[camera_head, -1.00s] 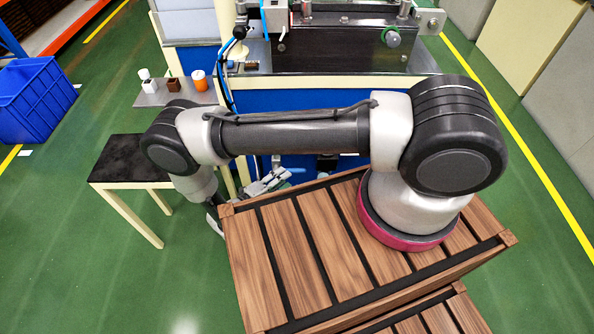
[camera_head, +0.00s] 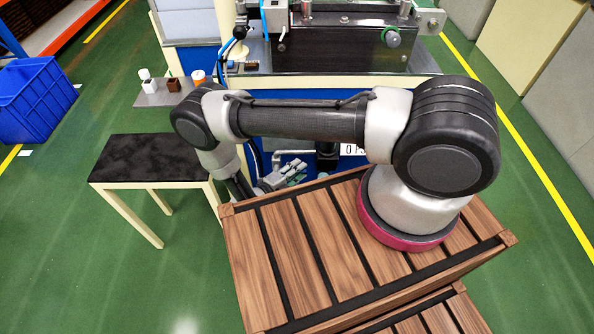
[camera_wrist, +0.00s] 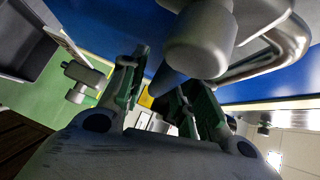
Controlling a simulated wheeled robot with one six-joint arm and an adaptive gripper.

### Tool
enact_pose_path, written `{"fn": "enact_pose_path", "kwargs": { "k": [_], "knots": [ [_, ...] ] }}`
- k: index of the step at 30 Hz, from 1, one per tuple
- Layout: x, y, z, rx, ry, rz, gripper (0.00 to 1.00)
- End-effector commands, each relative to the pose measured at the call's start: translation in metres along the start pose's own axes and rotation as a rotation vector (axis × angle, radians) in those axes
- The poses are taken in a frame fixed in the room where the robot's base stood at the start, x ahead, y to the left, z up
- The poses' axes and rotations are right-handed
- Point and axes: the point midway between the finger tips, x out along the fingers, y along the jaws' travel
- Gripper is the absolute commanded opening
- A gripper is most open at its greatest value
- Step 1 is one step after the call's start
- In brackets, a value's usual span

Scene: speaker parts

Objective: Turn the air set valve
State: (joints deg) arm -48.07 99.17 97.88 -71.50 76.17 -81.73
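My gripper (camera_head: 288,176) is low in front of the blue machine front, beside the wooden crate's back edge. In the wrist view its two fingers (camera_wrist: 165,100) are apart, with nothing held between them. A black fitting (camera_head: 326,156), possibly the air set valve, sits on the blue front to the right of the gripper, with a grey pipe (camera_head: 292,153) beside it. In the wrist view a large grey rounded cylinder (camera_wrist: 200,40) stands close above and between the fingers, with a bent pipe (camera_wrist: 285,50) to its right. I cannot tell whether the fingers touch it.
The wooden crate top (camera_head: 285,260) carries my arm base. A black-topped table (camera_head: 150,158) stands at the left. A grey shelf (camera_head: 160,97) with small parts sits above it. A blue bin (camera_head: 35,95) lies far left. Green floor is clear in front.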

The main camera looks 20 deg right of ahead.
Motion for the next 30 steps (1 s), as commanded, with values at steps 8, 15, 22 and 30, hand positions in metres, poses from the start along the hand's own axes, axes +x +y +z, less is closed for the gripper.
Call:
{"fn": "enact_pose_path", "kwargs": {
  "k": [8,15,22,30],
  "knots": [
    [0.0,0.0,0.0,0.001,0.0,0.0,0.0],
    [-0.002,-0.01,-0.001,-0.11,0.029,-0.113,0.0],
    [-0.008,-0.027,0.0,-0.267,0.074,-0.268,0.0],
    [-0.009,-0.028,0.001,-0.275,0.077,-0.276,0.0]
  ]
}}
